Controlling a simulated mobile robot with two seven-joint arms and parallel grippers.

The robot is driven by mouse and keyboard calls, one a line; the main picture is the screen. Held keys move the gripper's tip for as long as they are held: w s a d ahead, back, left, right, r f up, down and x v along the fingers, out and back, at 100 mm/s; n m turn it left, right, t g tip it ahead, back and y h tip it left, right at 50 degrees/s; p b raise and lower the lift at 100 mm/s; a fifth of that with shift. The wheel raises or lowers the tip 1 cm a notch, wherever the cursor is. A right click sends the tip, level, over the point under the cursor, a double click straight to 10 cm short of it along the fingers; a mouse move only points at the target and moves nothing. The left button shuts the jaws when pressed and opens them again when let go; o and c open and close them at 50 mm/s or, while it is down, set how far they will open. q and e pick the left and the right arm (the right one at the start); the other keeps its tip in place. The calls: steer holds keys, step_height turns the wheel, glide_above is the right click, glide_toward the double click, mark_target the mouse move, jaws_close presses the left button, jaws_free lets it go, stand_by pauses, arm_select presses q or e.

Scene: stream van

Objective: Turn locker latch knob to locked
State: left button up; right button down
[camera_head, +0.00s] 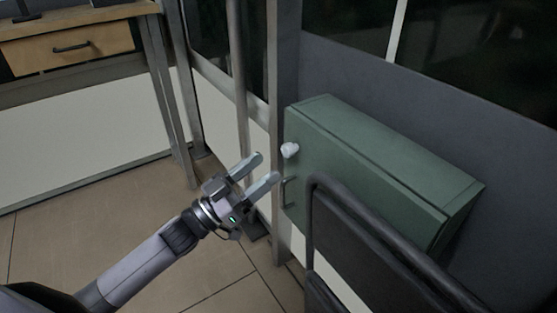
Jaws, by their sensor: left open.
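The locker (385,160) is a green box fixed to the grey wall on the right. Its white latch knob (290,150) sits near the upper left of its front face. A small dark handle (285,192) is below the knob. My left gripper (268,167) is open and empty, just left of and below the knob in the picture. Its fingertips point up and right, and they look apart from the knob. I cannot tell which position the knob is turned to. My right gripper is not in view.
A dark chair or rail frame (345,195) stands in front of the locker's lower part. A vertical grey pole (240,80) rises left of the locker. A wooden desk with a drawer (70,47) is at the upper left. The tiled floor (60,235) is clear at left.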

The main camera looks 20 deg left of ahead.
mark_target(285, 152)
arm_select(q)
steer(key=shift+x, duration=2.6)
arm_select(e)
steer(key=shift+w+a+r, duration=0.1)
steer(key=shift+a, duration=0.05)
arm_select(q)
jaws_close()
